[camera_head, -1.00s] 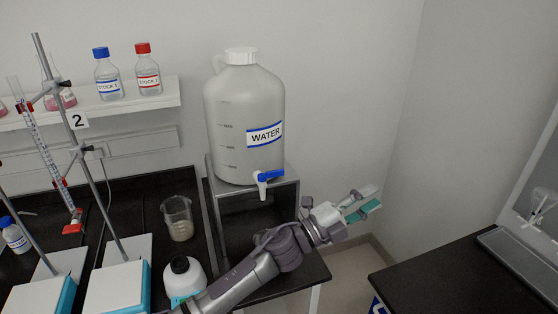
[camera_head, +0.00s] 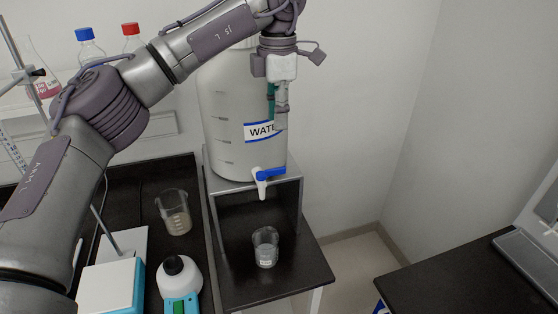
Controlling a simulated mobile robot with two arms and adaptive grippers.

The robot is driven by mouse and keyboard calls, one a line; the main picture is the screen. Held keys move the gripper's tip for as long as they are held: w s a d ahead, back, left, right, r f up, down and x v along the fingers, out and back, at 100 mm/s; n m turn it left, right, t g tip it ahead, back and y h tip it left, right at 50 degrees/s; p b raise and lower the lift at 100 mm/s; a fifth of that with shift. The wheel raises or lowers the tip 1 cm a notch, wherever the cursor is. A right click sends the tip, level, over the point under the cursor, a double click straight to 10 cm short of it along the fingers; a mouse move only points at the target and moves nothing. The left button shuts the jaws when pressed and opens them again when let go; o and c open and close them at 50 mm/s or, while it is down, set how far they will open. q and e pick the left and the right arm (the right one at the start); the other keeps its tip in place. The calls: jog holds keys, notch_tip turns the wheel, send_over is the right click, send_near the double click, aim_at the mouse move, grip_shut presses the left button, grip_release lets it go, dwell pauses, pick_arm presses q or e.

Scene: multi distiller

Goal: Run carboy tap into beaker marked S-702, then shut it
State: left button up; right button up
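The white carboy (camera_head: 226,125), labelled WATER, stands on a grey stand (camera_head: 291,188). Its white tap (camera_head: 261,187) points down at the front, with a blue handle (camera_head: 271,173) lying roughly sideways. No stream shows below the spout. A small glass beaker (camera_head: 265,247) with a white label stands on the black bench below the tap; its marking is too small to read. My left gripper (camera_head: 276,128) points down in front of the carboy label, above the tap and apart from the handle. Its fingers overlap in this view, so their opening is unclear. My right gripper is out of view.
Another beaker (camera_head: 174,212) with cloudy contents stands left of the stand. A white device with a black top (camera_head: 175,266) is in front of it. Stirrer plates (camera_head: 108,287) and a clamp stand are at left. Another black bench (camera_head: 455,280) is at right, across a floor gap.

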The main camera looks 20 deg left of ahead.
aim_at(278, 168)
pick_arm(q)
notch_tip(278, 168, down, 11)
jog(key=p, duration=0.3)
jog(key=shift+f, duration=0.85)
grip_shut()
